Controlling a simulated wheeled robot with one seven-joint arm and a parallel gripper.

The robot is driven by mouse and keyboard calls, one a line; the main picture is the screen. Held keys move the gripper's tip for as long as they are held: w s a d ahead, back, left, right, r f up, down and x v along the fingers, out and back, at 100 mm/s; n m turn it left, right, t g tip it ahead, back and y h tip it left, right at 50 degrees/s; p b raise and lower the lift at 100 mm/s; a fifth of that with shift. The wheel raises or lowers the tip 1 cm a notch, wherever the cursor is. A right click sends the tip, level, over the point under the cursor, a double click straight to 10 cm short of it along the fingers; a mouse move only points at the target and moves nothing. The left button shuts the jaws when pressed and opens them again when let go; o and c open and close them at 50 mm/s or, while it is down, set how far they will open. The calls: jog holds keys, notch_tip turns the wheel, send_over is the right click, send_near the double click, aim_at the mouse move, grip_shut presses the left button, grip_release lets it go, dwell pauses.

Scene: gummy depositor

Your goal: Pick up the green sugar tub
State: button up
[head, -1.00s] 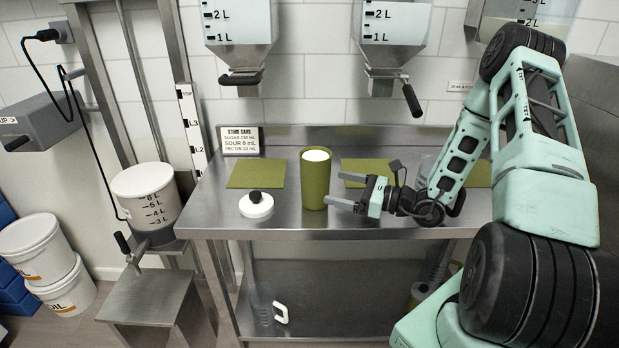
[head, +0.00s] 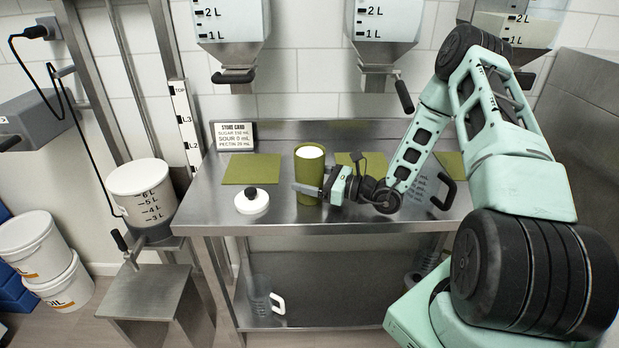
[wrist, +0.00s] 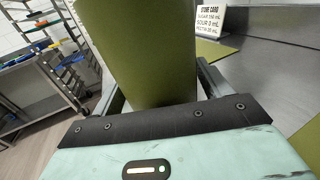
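The green sugar tub (head: 310,166), a tall olive-green cylinder with white contents at its top, stands upright on the steel table. It fills the middle of the wrist view (wrist: 145,50). My gripper (head: 306,191) has come in from the right, low on the tub. One finger crosses in front of the tub in the head view. In the wrist view my fingers (wrist: 160,92) stand open, one on each side of the tub. Whether either finger touches it is hard to tell.
A white lid with a black knob (head: 251,201) lies left of the tub. Green mats (head: 250,169) lie behind on the steel table (head: 225,215). A store card (head: 235,136) stands at the back left. Hoppers hang above. A clear jug (head: 262,297) sits on the lower shelf.

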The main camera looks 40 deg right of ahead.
jog(key=c, duration=0.9)
jog(key=shift+c, duration=0.2)
jog(key=shift+r, duration=0.1)
notch_tip(320, 180, up, 10)
jog(key=b, duration=0.1)
